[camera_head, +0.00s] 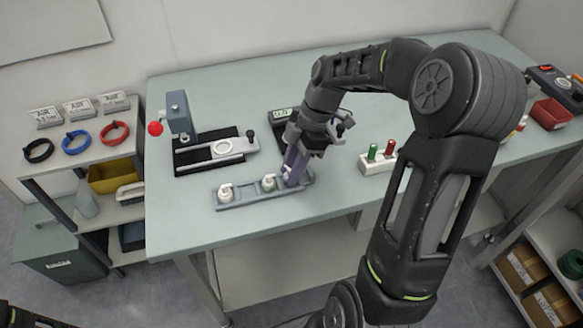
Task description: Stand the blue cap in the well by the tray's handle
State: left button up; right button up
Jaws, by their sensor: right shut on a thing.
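A long grey-blue tray (248,197) lies on the bench, with a row of wells along it. A white cap-like piece (226,193) stands at its left end. A second piece, pale with a greenish tint (269,183), stands near its middle. My right gripper (291,180) reaches down at the tray's right part, its fingers purple-grey. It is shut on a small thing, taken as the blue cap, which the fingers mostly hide. I cannot tell whether that thing touches the tray. The tray's handle is not clear to me. My left gripper is out of view.
Behind the tray stands a grey press-like device (180,120) with a red knob, beside a white slide fixture (215,150). A white block (377,163) with green and red pegs is to the right. The bench left of the tray is clear.

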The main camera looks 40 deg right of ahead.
jog(key=shift+f, duration=0.1)
dwell(0.4)
jog(key=o, duration=0.9)
jog(key=shift+r+p, duration=2.1)
jog(key=shift+r, duration=1.45)
